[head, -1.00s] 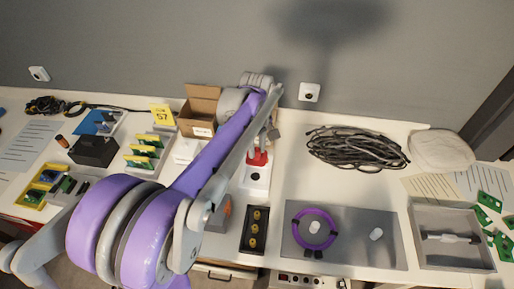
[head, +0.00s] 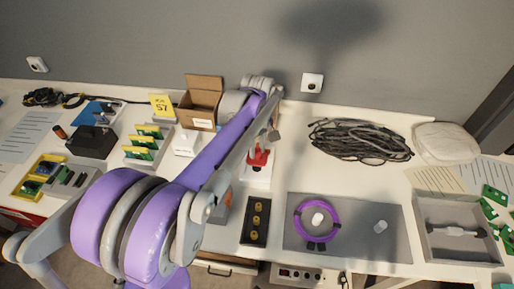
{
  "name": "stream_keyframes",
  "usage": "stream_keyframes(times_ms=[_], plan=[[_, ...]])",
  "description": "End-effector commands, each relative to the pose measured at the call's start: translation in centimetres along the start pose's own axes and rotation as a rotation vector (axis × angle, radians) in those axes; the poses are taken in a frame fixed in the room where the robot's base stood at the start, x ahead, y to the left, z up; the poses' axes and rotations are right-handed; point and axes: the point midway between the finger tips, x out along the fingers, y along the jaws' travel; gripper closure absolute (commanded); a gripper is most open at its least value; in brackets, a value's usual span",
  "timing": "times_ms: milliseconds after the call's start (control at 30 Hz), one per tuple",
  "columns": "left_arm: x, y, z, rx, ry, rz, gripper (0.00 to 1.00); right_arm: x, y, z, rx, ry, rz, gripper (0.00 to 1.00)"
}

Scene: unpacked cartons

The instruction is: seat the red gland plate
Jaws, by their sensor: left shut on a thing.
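The red gland plate (head: 258,160) shows just right of my left forearm, above a white block (head: 256,182) on the bench. My left gripper (head: 268,147) comes down from the wrist at the back and is shut on the red plate. The arm hides part of the gripper and the area to its left. I cannot tell whether the plate touches the white block. My right gripper is not in view.
A dark tray with yellow round parts (head: 244,222) lies in front of the white block. A grey mat (head: 350,250) with a purple ring (head: 298,222) is to the right, with a cable coil (head: 360,140) behind it. An open carton (head: 203,105) stands behind left.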

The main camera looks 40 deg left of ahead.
Motion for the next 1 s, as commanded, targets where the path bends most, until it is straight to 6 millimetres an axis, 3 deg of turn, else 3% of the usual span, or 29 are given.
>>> stream_keyframes(times_ms=[567, 1000], plan=[[0.1, -0.2, 0.0, 0.0, 0.0, 0.0, 1.0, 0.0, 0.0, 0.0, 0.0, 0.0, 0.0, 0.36], [1.4, -0.2, 0.0, 0.0, 0.0, 0.0, 1.0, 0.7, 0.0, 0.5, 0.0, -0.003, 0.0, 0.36]])
